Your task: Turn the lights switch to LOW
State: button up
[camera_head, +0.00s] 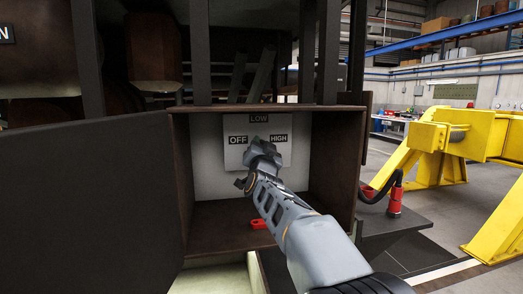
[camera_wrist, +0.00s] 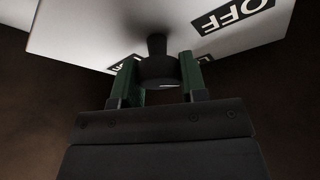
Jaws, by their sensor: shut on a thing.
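The lights switch panel (camera_head: 233,158) is a pale plate on the back wall of an open box, with the labels OFF (camera_head: 238,140), LOW (camera_head: 260,119) and HIGH (camera_head: 278,138). My gripper (camera_head: 262,155) is in front of the plate, below the labels, and hides the switch in the head view. In the wrist view, the dark round switch knob (camera_wrist: 157,70) stands out from the plate between the two green fingers of my gripper (camera_wrist: 158,82), which is shut on it. The OFF label (camera_wrist: 234,12) shows upside down there. Which label the knob points to cannot be told.
The brown box (camera_head: 230,217) surrounds my gripper with walls on both sides, and its dark door (camera_head: 90,200) stands open at the left. A red object (camera_head: 259,224) lies on the box floor. A red cylinder (camera_head: 395,197) and yellow stands (camera_head: 435,150) are to the right.

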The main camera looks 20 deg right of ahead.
jog(key=m, duration=0.1)
jog(key=m+g+p, duration=0.1)
jog(key=m, duration=0.1)
jog(key=m+h+p, duration=0.1)
jog(key=shift+r+m+g, duration=0.25)
jog(key=shift+m+g, duration=0.05)
jog(key=shift+m, duration=0.1)
jog(key=shift+f+m+g+h+p, duration=0.1)
jog(key=shift+m+g+h+p, duration=0.1)
jog(key=shift+m+g+p, duration=0.65)
jog(key=shift+f+m+g+h+p, duration=0.15)
jog(key=shift+m+p, duration=0.4)
jog(key=shift+m, duration=1.1)
jog(key=o, duration=0.9)
jog(key=b+v, duration=0.1)
jog(key=v, duration=1.2)
jog(key=shift+s+a+f, duration=0.15)
jog(key=shift+s+a, duration=0.05)
jog(key=shift+s, duration=0.1)
